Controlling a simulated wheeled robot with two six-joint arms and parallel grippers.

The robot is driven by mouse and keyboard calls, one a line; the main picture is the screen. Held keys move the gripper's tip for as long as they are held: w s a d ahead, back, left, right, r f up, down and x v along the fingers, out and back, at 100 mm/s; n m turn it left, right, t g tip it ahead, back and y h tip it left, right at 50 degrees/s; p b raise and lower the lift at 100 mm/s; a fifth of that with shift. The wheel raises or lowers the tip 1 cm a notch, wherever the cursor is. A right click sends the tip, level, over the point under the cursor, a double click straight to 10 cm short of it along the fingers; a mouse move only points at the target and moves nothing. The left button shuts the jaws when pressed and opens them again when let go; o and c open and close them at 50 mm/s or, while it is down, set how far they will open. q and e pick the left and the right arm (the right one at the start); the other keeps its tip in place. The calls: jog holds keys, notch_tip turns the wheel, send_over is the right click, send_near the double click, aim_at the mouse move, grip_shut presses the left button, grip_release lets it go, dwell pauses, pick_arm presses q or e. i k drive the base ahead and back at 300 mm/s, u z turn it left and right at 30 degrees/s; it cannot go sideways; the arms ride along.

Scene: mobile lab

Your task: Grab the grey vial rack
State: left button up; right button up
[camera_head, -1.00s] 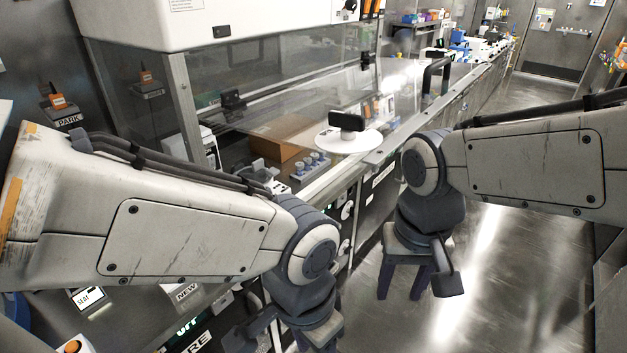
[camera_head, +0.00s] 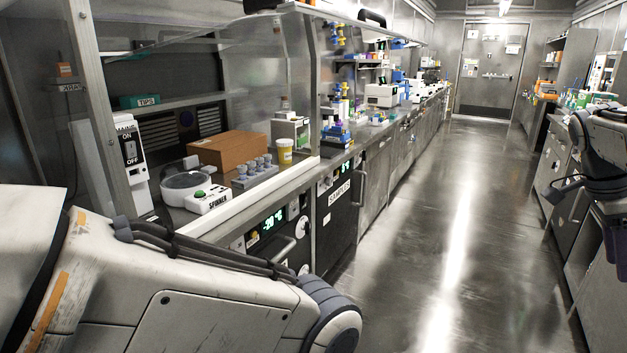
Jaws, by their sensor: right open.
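The grey vial rack (camera_head: 257,178) stands on the bench inside the glass-fronted hood, left of centre, holding several vials with grey-blue caps. It is upright and its near side is clear to see. My right gripper (camera_head: 614,262) is at the right edge, partly cut off, with its fingers hanging down. It is open, empty and far from the rack, across the aisle. My left arm (camera_head: 215,310) crosses the lower left, below and in front of the rack, and its gripper is out of view.
The hood's front rail (camera_head: 268,188) runs in front. The aisle floor (camera_head: 430,230) is clear.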

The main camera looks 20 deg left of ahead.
aim_at(266, 172)
jog(key=z, duration=0.55)
jog(key=i, duration=2.4)
jog(key=u, duration=3.5)
